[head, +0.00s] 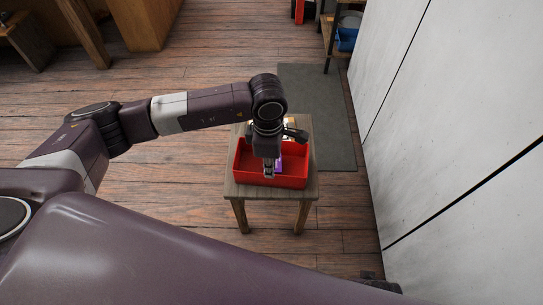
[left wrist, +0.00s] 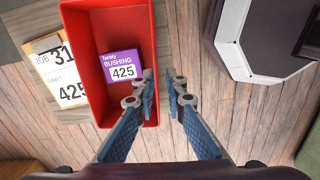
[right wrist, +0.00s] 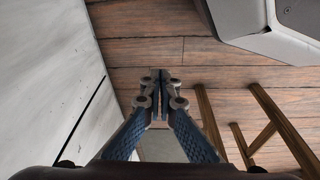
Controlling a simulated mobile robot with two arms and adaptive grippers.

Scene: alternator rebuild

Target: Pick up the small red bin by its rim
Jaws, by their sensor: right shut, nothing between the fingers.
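The small red bin (head: 243,178) sits on a small wooden stool. In the left wrist view the bin (left wrist: 90,75) lies left of centre, with a purple box labelled BUSHING 425 (left wrist: 121,66) inside it. My left gripper (head: 269,172) points down over the bin's near side in the head view. In its wrist view the left gripper (left wrist: 160,78) is open by a narrow gap. One finger overlaps the bin's side wall and the other is outside it; contact with the rim cannot be told. My right gripper (right wrist: 161,75) is shut and empty, away from the bin.
The stool top (head: 231,189) shows around the bin, with a card reading JOB 31 and PART 425 (left wrist: 66,85) beside it. A grey mat (head: 325,110) lies behind. A white wall (head: 450,110) stands to the right. Wooden floor is clear to the left.

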